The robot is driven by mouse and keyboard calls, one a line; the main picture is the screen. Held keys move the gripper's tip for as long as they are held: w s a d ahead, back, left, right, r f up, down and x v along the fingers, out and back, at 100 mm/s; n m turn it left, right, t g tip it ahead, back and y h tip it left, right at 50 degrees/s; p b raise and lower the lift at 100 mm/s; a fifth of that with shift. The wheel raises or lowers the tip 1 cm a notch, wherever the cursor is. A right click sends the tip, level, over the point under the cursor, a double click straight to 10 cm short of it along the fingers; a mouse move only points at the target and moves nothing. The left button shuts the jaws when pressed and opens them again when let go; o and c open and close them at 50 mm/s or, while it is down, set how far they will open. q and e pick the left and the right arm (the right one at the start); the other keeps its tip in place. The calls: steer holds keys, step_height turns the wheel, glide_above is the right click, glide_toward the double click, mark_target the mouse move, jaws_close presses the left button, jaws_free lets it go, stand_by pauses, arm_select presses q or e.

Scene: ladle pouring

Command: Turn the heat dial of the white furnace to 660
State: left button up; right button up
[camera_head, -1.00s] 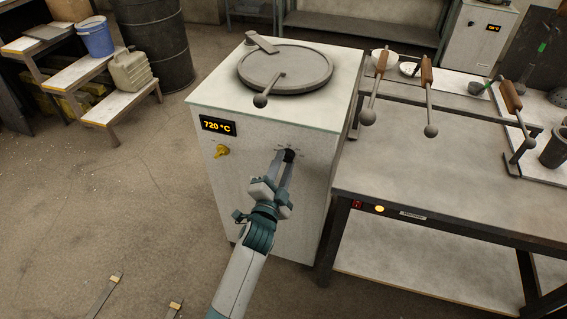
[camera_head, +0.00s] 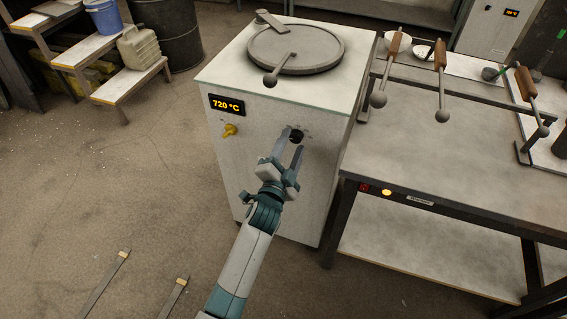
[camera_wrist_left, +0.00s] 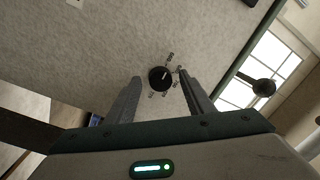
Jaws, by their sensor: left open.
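The white furnace (camera_head: 285,190) stands in the middle of the head view, with a round lid on top. Its display (camera_head: 227,105) reads 720 °C. The black heat dial (camera_head: 296,135) is on the front face, right of a yellow knob; it also shows in the left wrist view (camera_wrist_left: 160,78), with small marks around it. My left gripper (camera_head: 289,144) is open in front of the dial. In the wrist view its two fingers (camera_wrist_left: 158,82) point toward the dial, apart from each other, and the dial sits between and beyond their tips. My right gripper is not in view.
A steel table (camera_head: 450,175) with several ladles stands close to the furnace's right side. A small stepped stand (camera_head: 125,82) and a dark barrel (camera_head: 168,35) are at the back left. Two metal bars lie on the floor at the front left. The floor left of the furnace is clear.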

arm_select(q)
steer(key=b+v, duration=0.1)
steer(key=v, duration=1.6)
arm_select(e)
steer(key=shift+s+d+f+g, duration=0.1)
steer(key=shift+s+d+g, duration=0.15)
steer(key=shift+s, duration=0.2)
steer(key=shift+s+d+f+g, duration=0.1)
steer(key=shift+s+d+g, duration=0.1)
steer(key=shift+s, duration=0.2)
arm_select(q)
steer(key=shift+s+a, duration=0.1)
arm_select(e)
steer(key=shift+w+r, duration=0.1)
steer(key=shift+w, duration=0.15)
